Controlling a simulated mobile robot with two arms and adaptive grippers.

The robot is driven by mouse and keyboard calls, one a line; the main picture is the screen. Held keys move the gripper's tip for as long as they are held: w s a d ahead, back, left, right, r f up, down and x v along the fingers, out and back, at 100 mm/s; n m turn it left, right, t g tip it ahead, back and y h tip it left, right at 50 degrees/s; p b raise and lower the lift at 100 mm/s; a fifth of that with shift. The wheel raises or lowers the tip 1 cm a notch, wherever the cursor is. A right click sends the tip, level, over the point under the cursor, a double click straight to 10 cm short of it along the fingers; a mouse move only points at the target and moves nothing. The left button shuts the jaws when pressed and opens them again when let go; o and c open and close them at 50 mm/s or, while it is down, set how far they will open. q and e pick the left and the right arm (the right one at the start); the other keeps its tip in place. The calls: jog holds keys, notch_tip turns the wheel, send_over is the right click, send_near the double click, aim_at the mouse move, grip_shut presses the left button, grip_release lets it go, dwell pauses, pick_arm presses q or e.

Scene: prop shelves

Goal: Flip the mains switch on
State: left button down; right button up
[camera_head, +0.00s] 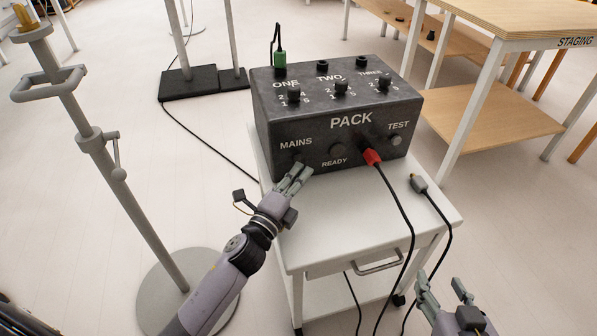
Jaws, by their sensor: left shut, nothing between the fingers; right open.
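The dark grey box labelled PACK (350,121) stands on a white trolley. Its front face carries the labels MAINS, READY and TEST. My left gripper (299,173) is shut and empty, its fingertips at the lower left of the front face, just below the MAINS label. The mains switch is mostly hidden behind the fingertips, so I cannot tell its position or whether they touch it. The round READY part (336,149) looks dark. My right gripper (440,290) is open at the lower right, in front of the trolley and away from the box.
A red plug (371,157) with a black cable sits in the front face. A loose grey plug (418,184) lies on the trolley top (345,215). A green plug (280,60) is in the box top by several knobs. A grey stand (118,175) rises at left; the STAGING table (530,22) is at right.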

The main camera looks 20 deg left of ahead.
pick_arm(q)
jog(key=shift+w+a, duration=0.3)
jog(key=shift+w, duration=0.1)
pick_arm(e)
jog(key=shift+w+a+r, duration=0.1)
jog(key=shift+w+r, duration=0.1)
jog(key=shift+r, duration=0.1)
jog(key=shift+w+r, duration=0.1)
